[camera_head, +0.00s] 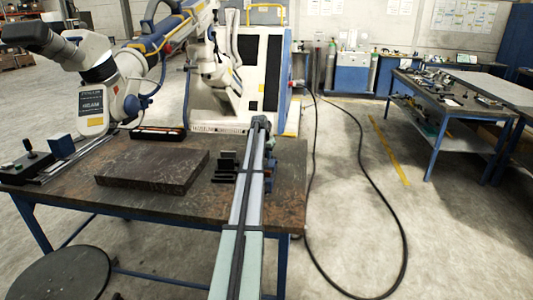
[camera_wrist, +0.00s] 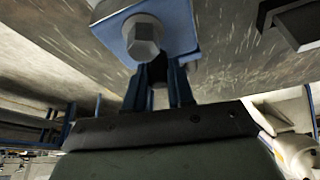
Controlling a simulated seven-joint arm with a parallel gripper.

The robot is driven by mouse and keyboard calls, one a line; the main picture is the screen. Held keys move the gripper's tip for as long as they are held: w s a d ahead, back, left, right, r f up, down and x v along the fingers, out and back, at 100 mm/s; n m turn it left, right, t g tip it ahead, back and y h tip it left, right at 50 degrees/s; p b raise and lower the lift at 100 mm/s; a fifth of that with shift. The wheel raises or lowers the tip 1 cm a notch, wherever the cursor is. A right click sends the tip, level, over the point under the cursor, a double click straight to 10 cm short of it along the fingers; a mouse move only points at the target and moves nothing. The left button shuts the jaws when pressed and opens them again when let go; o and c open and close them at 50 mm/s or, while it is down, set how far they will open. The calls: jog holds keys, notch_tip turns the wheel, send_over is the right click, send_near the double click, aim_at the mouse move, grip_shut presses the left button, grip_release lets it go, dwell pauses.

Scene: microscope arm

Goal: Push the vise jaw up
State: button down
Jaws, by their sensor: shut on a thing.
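The vise stands near the right part of the dark table; its dark stepped block (camera_head: 226,165) shows in the head view, partly behind my arm. In the wrist view a blue vise body (camera_wrist: 178,22) with a metal hex bolt (camera_wrist: 143,38) is close in front of me. My gripper (camera_wrist: 158,70) has its two blue fingers close together just below the bolt in that view. The fingers are shut on a part of the vise, which appears to be its jaw; the contact is mostly hidden.
A flat dark stone slab (camera_head: 152,172) lies left of the vise. A white microscope-like device (camera_head: 95,95) stands at the left. A black case (camera_head: 158,133) lies along the back edge. A round stool (camera_head: 60,275) is in front. Open floor lies to the right.

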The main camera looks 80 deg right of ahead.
aim_at(265, 163)
jog(key=a, duration=0.6)
jog(key=c, duration=1)
grip_release()
jog(key=shift+d, duration=0.1)
jog(key=shift+r, duration=0.15)
jog(key=v, duration=1.3)
jog(key=shift+r, duration=0.25)
